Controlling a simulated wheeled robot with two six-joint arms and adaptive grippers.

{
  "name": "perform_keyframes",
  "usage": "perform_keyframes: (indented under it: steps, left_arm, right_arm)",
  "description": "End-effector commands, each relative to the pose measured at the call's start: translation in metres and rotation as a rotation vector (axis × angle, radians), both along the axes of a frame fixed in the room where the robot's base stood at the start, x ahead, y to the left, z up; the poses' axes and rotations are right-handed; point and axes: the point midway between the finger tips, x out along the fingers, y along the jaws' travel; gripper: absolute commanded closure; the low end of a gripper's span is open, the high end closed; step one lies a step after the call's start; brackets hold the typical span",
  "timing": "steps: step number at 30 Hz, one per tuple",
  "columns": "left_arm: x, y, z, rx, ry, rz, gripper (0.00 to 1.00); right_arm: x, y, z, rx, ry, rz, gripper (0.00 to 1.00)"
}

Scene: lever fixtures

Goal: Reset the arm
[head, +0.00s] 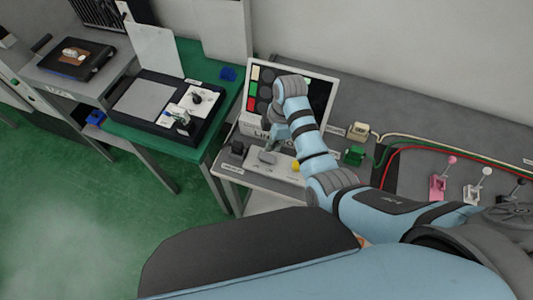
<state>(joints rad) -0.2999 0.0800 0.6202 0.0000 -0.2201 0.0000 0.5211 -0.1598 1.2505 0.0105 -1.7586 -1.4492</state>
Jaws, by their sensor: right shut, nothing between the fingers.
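My right arm reaches in from the lower right of the head view and bends over a light panel box (256,178). My right gripper (271,146) points down, close above that box, and is shut with nothing held. It is small and partly hidden by my wrist, so I cannot tell whether it touches the box. My left gripper is out of view.
Behind my wrist stands a board with coloured squares and a dark screen (318,92). To the right are a green block (354,155), cables and levers on pink (438,187), white and black bases. A green-topped table (205,62) stands left. Green floor (90,210) is clear.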

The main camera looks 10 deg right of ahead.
Motion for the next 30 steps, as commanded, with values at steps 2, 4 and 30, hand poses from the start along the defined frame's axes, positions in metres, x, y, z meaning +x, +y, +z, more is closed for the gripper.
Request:
perform_keyframes:
  steps: [2,4,30]
  left_arm:
    - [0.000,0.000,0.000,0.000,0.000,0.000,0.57]
    - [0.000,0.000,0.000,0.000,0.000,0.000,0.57]
    - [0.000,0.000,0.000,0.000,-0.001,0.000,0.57]
  right_arm:
    - [0.000,0.000,0.006,0.000,-0.001,0.000,1.00]
    - [0.000,0.000,0.009,0.000,0.000,0.000,1.00]
    - [-0.117,-0.086,-0.039,-0.054,-0.077,-0.792,1.00]
